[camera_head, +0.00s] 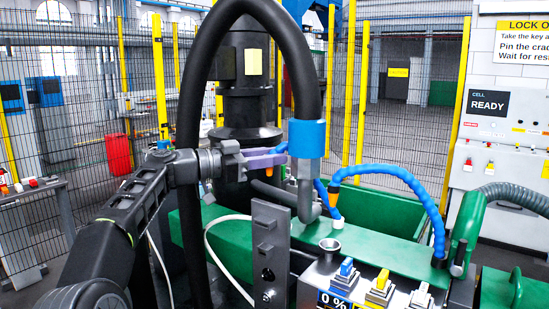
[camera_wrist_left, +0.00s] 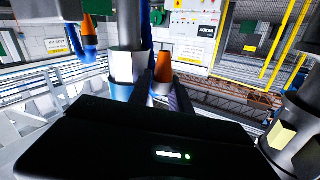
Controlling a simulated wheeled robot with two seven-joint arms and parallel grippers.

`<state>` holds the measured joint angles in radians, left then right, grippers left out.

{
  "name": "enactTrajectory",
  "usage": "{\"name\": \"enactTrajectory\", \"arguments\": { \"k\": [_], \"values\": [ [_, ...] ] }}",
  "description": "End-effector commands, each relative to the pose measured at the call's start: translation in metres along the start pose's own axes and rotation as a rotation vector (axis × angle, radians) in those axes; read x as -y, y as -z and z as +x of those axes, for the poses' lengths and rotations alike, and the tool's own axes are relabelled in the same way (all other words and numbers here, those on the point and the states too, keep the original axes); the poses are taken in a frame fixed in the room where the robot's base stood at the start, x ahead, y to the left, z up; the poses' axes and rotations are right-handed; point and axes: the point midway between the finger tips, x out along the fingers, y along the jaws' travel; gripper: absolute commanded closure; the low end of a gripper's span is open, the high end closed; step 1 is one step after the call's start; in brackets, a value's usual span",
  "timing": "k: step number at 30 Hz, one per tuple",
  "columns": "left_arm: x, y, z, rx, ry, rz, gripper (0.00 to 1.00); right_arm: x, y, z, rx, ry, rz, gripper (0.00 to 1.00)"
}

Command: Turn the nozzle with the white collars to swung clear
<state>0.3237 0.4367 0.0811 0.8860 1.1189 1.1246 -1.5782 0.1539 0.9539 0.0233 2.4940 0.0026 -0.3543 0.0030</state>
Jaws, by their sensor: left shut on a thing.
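My left gripper (camera_head: 277,158) reaches in from the left, beside the upright grey pipe under the big black hose. A second orange-tipped nozzle (camera_wrist_left: 87,30) is on the pipe's other side, apart from the gripper. My right gripper is out of view.
The grey pipe with its blue collar (camera_head: 307,138) stands close to the fingers. A blue segmented hose (camera_head: 395,171) arches to the right. Below are a green housing (camera_head: 375,240) and a switch panel (camera_head: 360,287). A dark upright cylinder (camera_head: 248,85) and mesh fence stand behind.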

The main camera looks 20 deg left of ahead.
Motion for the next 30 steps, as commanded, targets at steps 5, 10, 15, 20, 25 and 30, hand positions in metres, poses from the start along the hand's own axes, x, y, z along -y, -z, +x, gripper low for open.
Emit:
{"name": "enactTrajectory", "arguments": {
  "k": [5,10,15,20,25,30],
  "values": [
    [0.005,0.004,-0.003,-0.006,0.018,0.002,0.72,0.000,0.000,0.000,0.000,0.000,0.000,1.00],
    [0.004,0.004,-0.002,-0.005,0.015,0.002,0.59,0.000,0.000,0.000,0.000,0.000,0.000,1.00],
    [0.003,0.003,-0.002,-0.004,0.012,0.001,0.59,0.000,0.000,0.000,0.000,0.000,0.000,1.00],
    [0.003,0.001,-0.005,-0.003,0.011,0.002,0.59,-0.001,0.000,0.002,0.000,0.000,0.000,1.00],
    [0.003,-0.001,-0.023,-0.003,0.013,0.001,0.59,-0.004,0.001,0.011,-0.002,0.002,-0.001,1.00],
    [0.002,-0.001,-0.052,-0.003,0.014,0.003,0.59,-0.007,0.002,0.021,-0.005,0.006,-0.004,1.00]
  ]
}}
